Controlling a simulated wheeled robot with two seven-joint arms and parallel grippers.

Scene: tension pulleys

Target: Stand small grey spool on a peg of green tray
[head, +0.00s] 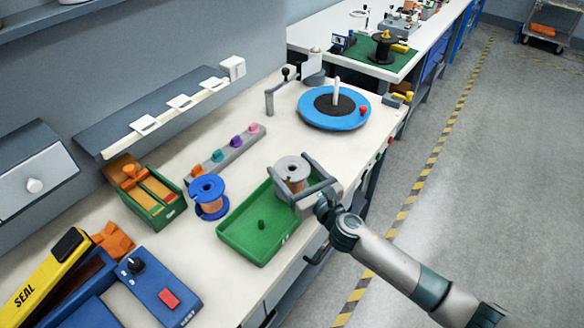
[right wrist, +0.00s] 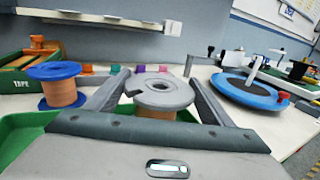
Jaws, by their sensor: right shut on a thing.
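The small grey spool (head: 292,168) has grey flanges and a copper-coloured winding. It is upright between the fingers of my right gripper (head: 294,178), which is shut on it. In the right wrist view the spool (right wrist: 160,92) shows its top flange and centre hole between both fingers. The spool is at the far right end of the green tray (head: 234,242). Its lower end is hidden, so I cannot tell whether it touches the tray or is around a peg. A bare green peg (head: 262,224) stands in the tray's near part. My left gripper is not in view.
A blue spool (head: 208,196) stands just left of the tray. Behind are a grey strip with coloured knobs (head: 225,150) and a green tape box (head: 146,194). A blue turntable (head: 334,108) stands farther back. A blue control box (head: 160,286) is at front left.

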